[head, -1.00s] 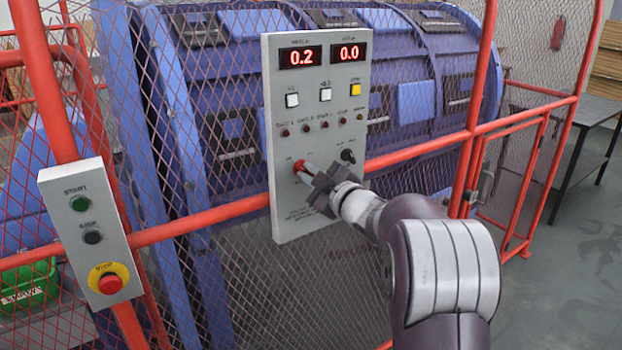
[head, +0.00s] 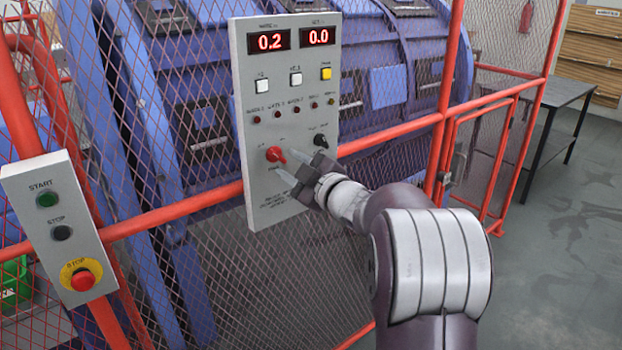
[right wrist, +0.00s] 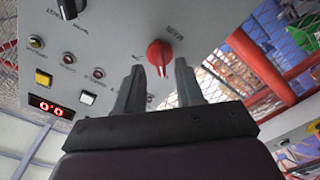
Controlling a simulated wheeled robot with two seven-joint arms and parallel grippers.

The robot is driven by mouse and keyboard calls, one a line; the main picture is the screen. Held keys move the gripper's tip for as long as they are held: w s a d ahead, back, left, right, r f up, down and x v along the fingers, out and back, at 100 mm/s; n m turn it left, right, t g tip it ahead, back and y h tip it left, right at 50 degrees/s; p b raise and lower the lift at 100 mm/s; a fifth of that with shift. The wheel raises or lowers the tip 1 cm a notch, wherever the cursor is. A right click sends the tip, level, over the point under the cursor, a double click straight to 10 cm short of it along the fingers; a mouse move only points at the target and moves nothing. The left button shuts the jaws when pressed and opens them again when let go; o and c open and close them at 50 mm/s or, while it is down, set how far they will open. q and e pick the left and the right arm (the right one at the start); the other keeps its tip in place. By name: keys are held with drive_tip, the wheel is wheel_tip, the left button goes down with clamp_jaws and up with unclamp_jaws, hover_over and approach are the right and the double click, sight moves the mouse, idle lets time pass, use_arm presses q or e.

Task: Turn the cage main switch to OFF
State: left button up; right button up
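The grey control panel (head: 235,100) is fixed at the fence. Its red rotary switch (head: 274,154) is low on the panel, left of a black knob (head: 320,140). My right gripper (head: 286,163) is open and empty in front of the red switch, with the fingers apart and off it. In the right wrist view the red switch (right wrist: 159,53) sits just beyond the gap between the two fingertips (right wrist: 160,66). Its handle points at an angle; the labels around it are too blurred to read. My left gripper is out of view.
A smaller box (head: 55,215) with START, STOP and a red emergency button (head: 82,280) is at the left. Red rails and wire mesh enclose the blue machine (head: 400,75). A dark table (head: 560,95) stands at the right; the floor there is clear.

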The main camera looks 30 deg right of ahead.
drive_tip(key=s, duration=0.9)
drive_tip(key=shift+s+d, duration=0.25)
drive_tip(key=shift+d, duration=0.1)
drive_tip(key=s+d+f+m+g+h+p, duration=0.1)
drive_tip(key=s+d+f+m+g+h, duration=0.3)
drive_tip(key=d+f+m+g+h, duration=0.35)
drive_tip(key=s+a+f+m+g+p, duration=0.2)
drive_tip(key=a+f+m, duration=0.2)
drive_tip(key=f, duration=0.2)
drive_tip(key=s+a+f+n+g+y+p, duration=0.1)
drive_tip(key=s+a+g+y+p, duration=0.2)
drive_tip(key=a, duration=0.7)
drive_tip(key=s+a+f+g+y+p, duration=0.2)
drive_tip(key=s+a, duration=0.4)
drive_tip(key=a, duration=0.5)
drive_tip(key=shift+a+n+g+y+p, duration=0.2)
drive_tip(key=shift+n+g+y+p, duration=0.2)
drive_tip(key=shift+g+p, duration=0.7)
